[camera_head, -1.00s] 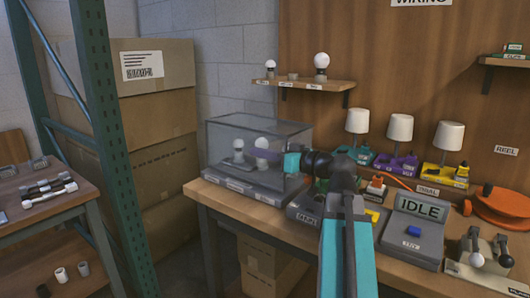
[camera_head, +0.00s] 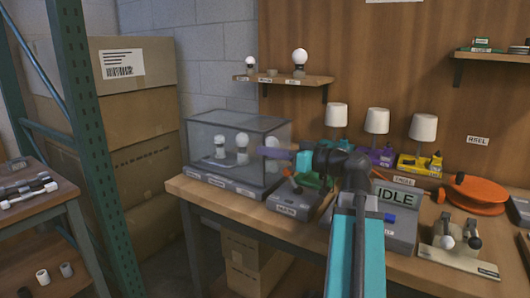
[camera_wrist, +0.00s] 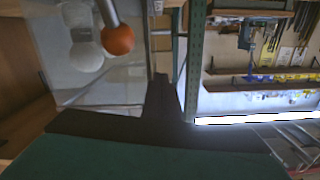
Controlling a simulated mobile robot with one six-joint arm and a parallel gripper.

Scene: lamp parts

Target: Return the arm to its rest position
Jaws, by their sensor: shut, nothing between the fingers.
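White bulbs (camera_head: 242,148) stand inside the case. Three lamps (camera_head: 376,121), an IDLE display (camera_head: 394,197), an orange reel (camera_head: 470,194) and a lever fixture (camera_head: 457,245) occupy the bench. A shelf (camera_head: 285,80) holds bulbs. An orange ball (camera_wrist: 118,40) on a rod shows close by in the wrist view.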

